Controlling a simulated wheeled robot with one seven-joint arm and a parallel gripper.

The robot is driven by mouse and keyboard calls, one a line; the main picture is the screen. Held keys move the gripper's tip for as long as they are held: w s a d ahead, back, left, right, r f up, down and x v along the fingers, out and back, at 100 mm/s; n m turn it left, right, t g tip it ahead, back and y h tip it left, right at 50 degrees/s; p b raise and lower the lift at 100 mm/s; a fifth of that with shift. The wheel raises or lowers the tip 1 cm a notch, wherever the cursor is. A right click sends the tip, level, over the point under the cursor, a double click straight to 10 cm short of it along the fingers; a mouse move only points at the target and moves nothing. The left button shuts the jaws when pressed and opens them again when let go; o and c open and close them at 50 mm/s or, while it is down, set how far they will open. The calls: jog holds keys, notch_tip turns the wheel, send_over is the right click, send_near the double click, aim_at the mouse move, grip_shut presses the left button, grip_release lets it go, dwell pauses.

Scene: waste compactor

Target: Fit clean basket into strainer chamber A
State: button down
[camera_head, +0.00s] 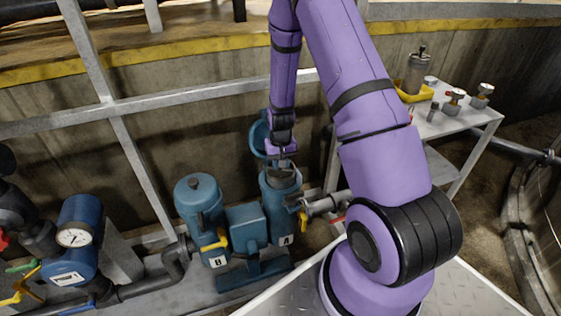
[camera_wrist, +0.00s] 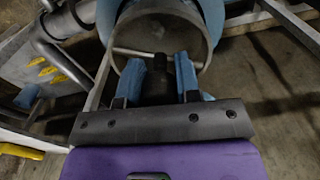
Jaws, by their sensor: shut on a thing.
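Strainer chamber A (camera_head: 283,212) is the right-hand blue cylinder, labelled A, with its top open and its round blue lid (camera_head: 257,136) swung up behind. My gripper (camera_head: 281,152) points down over its mouth. In the wrist view, its blue-padded fingers (camera_wrist: 158,78) are shut on the dark knob of the basket's handle bar. The grey metal basket (camera_wrist: 126,78) hangs below the fingers, at the mouth of chamber A, whose blue wall (camera_wrist: 211,18) shows around it. How deep the basket sits is hidden.
Chamber B (camera_head: 200,205) stands left with its lid closed. Yellow handles (camera_head: 303,222) stick out near both chambers. A cart (camera_head: 460,122) at right holds another metal basket (camera_head: 414,75) in a yellow tray (camera_head: 424,95) and small valves. A grey railing (camera_head: 210,92) runs behind.

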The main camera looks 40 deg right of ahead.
jog(key=shift+f, duration=3.05)
jog(key=c, duration=0.7)
grip_release()
jog(key=shift+c, duration=0.2)
notch_tip(320, 180, up, 11)
jog(key=shift+f, duration=0.1)
